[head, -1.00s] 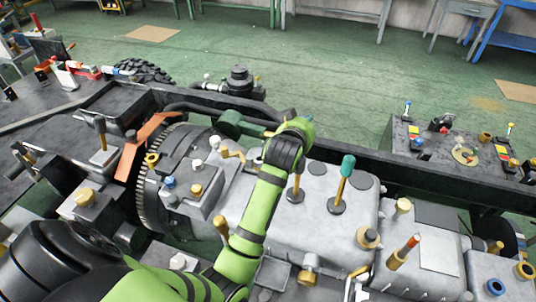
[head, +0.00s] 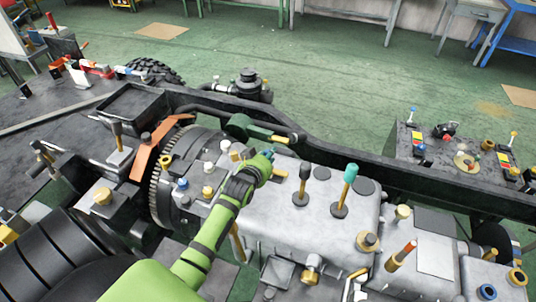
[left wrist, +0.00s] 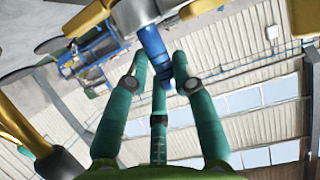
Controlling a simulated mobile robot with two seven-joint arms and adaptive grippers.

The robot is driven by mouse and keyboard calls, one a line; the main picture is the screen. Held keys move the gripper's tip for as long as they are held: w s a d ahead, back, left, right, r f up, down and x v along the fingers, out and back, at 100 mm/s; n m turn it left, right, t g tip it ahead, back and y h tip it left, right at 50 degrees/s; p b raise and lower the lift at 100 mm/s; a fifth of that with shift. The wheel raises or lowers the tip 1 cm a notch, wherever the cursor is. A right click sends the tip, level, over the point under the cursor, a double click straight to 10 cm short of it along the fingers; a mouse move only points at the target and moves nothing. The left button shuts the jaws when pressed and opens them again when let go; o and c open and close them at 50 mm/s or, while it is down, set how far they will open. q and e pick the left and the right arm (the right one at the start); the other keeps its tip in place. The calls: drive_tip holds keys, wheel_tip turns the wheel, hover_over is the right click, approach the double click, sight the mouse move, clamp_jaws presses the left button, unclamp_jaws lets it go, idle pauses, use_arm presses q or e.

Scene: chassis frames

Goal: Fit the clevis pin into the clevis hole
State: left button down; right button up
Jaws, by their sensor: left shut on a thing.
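My left gripper (head: 267,155) is above the grey metal housing, near its upper left edge, just below a dark green lever part with a yellow bar (head: 262,133). In the left wrist view its teal fingers (left wrist: 158,82) are closed around a blue pin-like piece (left wrist: 152,42). The upper end of that piece runs up to a pale and brass-coloured part (left wrist: 130,14) at the top of the view. I cannot tell whether it is in a hole there or only in front of it. The clevis hole cannot be made out. My right gripper is not in view.
A black-knobbed lever (head: 303,180) and a teal-topped lever (head: 346,186) stand up from the housing, right of the gripper. White, blue and brass knobs (head: 208,191) are to the left. A dark frame rail (head: 345,160) runs behind. Green floor beyond is open.

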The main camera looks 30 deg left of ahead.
use_arm(q)
drive_tip(key=shift+f, duration=0.15)
drive_tip(key=c, duration=1)
unclamp_jaws()
drive_tip(key=shift+c, duration=0.2)
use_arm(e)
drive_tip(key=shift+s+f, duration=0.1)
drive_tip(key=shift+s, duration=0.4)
use_arm(q)
drive_tip(key=shift+s, duration=0.1)
drive_tip(key=b+v, duration=0.1)
drive_tip(key=v, duration=1.1)
drive_tip(key=shift+b, duration=0.35)
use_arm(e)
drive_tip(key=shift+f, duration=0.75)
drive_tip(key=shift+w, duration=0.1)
